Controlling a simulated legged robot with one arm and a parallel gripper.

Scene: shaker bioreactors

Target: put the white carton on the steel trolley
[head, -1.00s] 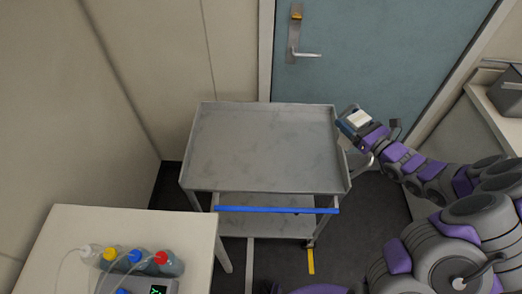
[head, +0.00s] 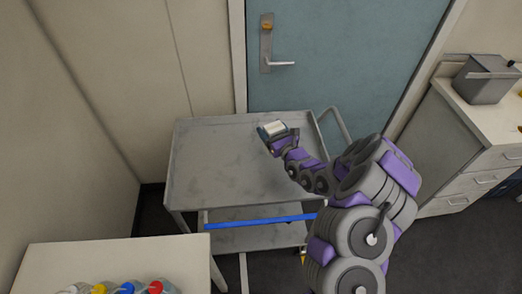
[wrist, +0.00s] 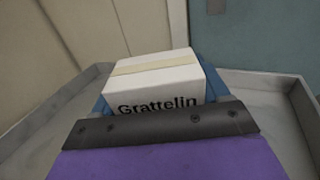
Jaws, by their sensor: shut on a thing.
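The white carton (wrist: 155,82) fills the middle of the wrist view, with a pale tape strip on top and the word "Grattelin" on its near face. In the head view the carton (head: 274,127) is small and held at the end of my arm. My gripper (head: 272,131) is shut on it; blue finger parts show beside the carton in the wrist view.
The trolley's top is otherwise bare. A white table (head: 120,258) with several colored-cap bottles stands at front left. A blue-grey door (head: 345,60) is behind the trolley. A counter (head: 480,115) with a grey box (head: 487,80) is at right.

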